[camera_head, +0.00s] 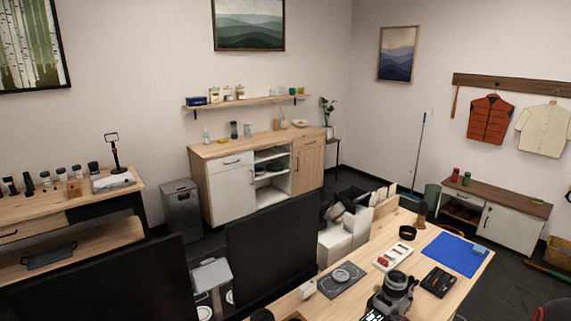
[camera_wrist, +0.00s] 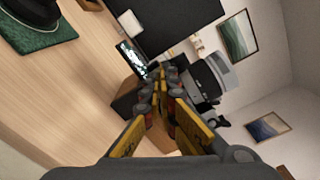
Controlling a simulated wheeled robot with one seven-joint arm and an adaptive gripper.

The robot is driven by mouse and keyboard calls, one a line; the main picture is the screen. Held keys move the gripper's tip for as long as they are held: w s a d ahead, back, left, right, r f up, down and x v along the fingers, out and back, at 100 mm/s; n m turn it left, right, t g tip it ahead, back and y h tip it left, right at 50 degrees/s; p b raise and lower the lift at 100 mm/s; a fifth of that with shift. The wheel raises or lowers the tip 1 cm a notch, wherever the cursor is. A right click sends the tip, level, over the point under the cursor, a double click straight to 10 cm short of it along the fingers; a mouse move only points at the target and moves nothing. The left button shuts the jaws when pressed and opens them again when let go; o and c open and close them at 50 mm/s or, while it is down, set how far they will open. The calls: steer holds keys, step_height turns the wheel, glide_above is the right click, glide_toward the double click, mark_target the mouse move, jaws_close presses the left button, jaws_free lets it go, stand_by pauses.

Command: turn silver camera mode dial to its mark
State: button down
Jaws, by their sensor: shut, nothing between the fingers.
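My gripper (camera_wrist: 160,80) shows in the wrist view with its yellow and grey fingers together, shut and empty.
Another table (camera_head: 60,213) at the left holds a small tripod (camera_head: 115,155).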

steer(key=shift+w+f, duration=0.2)
steer(key=shift+w, duration=0.25)
stand_by(0.5)
steer(key=shift+d+b, duration=0.3)
steer(key=shift+b, duration=0.1)
stand_by(0.4)
steer(key=shift+w+d+r+b, duration=0.15)
steer(key=shift+w+r+b, duration=0.1)
steer(key=shift+b, duration=0.2)
steer(key=shift+d+r, duration=0.15)
steer(key=shift+r, duration=0.3)
steer(key=shift+w+r, duration=0.1)
steer(key=shift+r, duration=0.1)
steer(key=shift+s+r, duration=0.2)
steer(key=shift+a+f+v, duration=0.1)
steer(key=shift+f+v, duration=0.1)
steer(key=shift+v, duration=1.25)
steer(key=shift+a+f+v, duration=0.15)
steer(key=shift+v, duration=1.3)
